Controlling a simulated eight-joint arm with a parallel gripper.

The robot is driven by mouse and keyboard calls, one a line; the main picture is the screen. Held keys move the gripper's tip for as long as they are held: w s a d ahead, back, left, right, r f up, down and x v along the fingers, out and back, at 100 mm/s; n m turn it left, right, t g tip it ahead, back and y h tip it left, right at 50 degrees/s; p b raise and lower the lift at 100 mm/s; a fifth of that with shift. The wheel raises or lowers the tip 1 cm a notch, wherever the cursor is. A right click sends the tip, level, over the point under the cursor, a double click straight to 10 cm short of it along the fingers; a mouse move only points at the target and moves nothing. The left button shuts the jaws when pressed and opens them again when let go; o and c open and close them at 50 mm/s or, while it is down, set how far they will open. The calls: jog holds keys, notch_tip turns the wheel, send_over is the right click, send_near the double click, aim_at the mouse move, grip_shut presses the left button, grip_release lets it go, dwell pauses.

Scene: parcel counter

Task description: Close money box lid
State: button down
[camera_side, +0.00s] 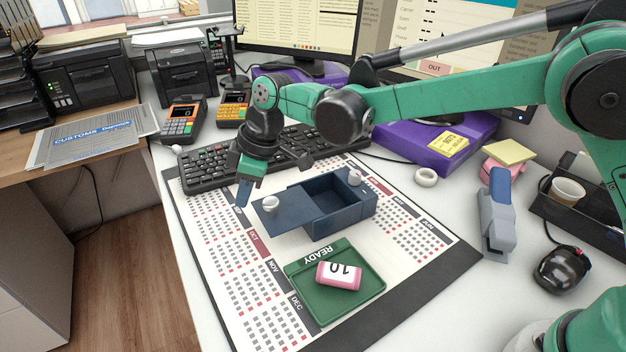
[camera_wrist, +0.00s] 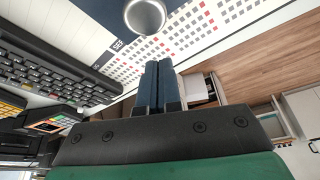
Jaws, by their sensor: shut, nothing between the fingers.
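The money box (camera_side: 345,203) is a dark blue box on the calendar mat, with its inside showing. Its flat blue lid (camera_side: 285,215) is slid out to the left and bears a white knob (camera_side: 270,203). My gripper (camera_side: 243,192) is shut and empty, fingers pointing down, just left of the lid's outer end. In the wrist view my gripper's two blue fingers (camera_wrist: 158,88) lie together, and the round knob (camera_wrist: 145,16) shows beyond them at the top, on the lid (camera_wrist: 100,10). Whether the fingers touch the lid I cannot tell.
A green READY tray (camera_side: 370,279) holding a pink-and-white roll (camera_side: 338,275) lies in front of the box. A keyboard (camera_side: 205,167) lies behind my gripper. A tape ring (camera_side: 426,177) and a stapler (camera_side: 497,215) stand at the right. The mat's left part (camera_side: 215,237) is clear.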

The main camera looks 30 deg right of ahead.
aim_at(293, 199)
jog(key=shift+s+d+f, duration=0.15)
jog(key=shift+s+d, duration=0.25)
jog(key=shift+d, duration=0.4)
jog(key=d, duration=0.7)
jog(key=shift+d, duration=0.4)
